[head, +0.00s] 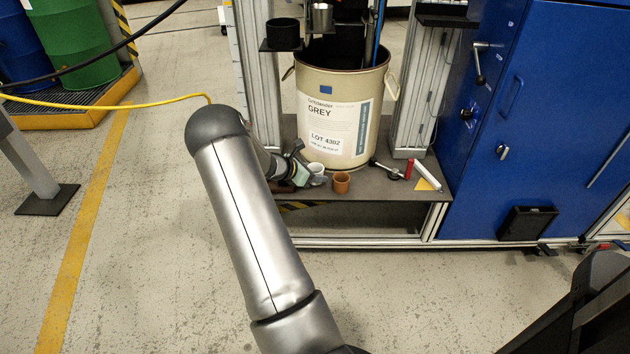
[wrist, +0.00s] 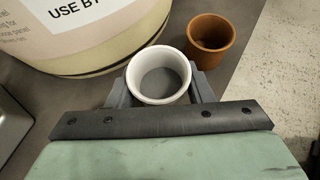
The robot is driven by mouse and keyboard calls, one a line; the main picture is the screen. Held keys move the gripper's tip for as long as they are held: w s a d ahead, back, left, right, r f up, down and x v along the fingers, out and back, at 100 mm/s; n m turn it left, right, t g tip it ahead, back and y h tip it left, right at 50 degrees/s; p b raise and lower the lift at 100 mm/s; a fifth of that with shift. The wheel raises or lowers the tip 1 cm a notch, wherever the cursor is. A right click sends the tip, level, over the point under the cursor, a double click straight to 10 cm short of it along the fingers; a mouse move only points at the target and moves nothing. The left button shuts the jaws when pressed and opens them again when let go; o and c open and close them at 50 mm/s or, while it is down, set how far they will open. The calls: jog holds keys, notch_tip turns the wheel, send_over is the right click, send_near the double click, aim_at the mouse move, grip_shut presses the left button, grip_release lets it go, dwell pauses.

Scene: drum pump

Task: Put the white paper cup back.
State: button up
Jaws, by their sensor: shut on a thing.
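The white paper cup (wrist: 160,78) is upright between the two fingers of my gripper (wrist: 161,88) in the wrist view. The fingers are shut on its sides, and its inside looks empty. In the head view the white cup (head: 316,169) shows small at the end of my gripper (head: 311,173), over the front of the grey shelf (head: 375,190). I cannot tell whether its base touches the shelf. The lower part of the cup is hidden by the gripper.
An orange-brown cup (head: 341,183) stands close to the right of the white cup. The cream drum (head: 340,105) stands just behind. A black-handled tool (head: 386,170), a red cylinder (head: 409,169) and a white roll (head: 427,173) lie or stand farther right. A blue cabinet (head: 535,110) bounds the right.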

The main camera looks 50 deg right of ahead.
notch_tip(320, 180, down, 2)
jog(key=shift+f+b, duration=0.2)
jog(key=shift+b, duration=0.1)
jog(key=shift+r, duration=0.15)
jog(key=o, duration=1.1)
jog(key=shift+c, duration=0.2)
